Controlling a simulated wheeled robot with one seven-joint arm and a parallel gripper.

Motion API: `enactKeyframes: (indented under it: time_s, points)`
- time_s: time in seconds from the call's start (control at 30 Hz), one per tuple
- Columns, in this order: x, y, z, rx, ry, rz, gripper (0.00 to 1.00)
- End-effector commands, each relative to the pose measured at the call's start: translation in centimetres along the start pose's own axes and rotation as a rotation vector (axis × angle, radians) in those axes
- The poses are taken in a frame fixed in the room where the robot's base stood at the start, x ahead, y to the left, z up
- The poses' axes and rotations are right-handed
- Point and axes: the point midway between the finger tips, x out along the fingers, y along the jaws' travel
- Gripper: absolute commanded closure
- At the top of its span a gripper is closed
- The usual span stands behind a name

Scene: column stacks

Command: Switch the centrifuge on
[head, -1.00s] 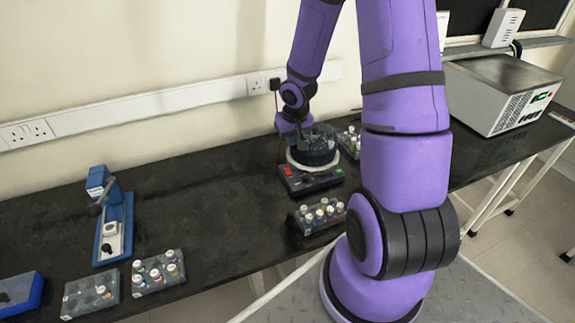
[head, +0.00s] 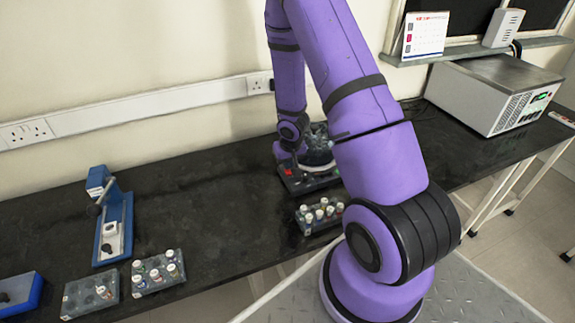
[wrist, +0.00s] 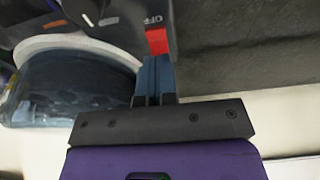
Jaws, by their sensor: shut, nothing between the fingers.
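The centrifuge (head: 318,183) stands on the black bench, a dark base with a round, glassy-looking lid (wrist: 70,88). In the wrist view its red switch (wrist: 157,41) sits beside a printed OFF label, with a dark knob and white pointer mark nearby. My gripper (wrist: 154,62) is shut and empty, its blue fingertips just at the red switch's edge; I cannot tell whether they touch it. In the head view my arm comes down over the left of the centrifuge, and my gripper (head: 294,163) is small and partly hidden there.
A rack of capped vials (head: 319,216) stands just in front of the centrifuge. Two more racks (head: 160,274) and a blue stand (head: 114,225) are at the left. A large grey box instrument (head: 492,93) stands at the right. The bench between is clear.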

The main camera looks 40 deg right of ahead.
Motion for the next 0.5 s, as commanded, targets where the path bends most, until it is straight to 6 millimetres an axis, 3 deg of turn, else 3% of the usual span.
enactKeyframes:
  time_s: [0.2,0.5]
  points:
    - [1.3,0.0,0.0,-0.001,0.0,0.0,1.0]
    - [1.6,0.0,0.0,0.0,0.001,0.0,1.0]
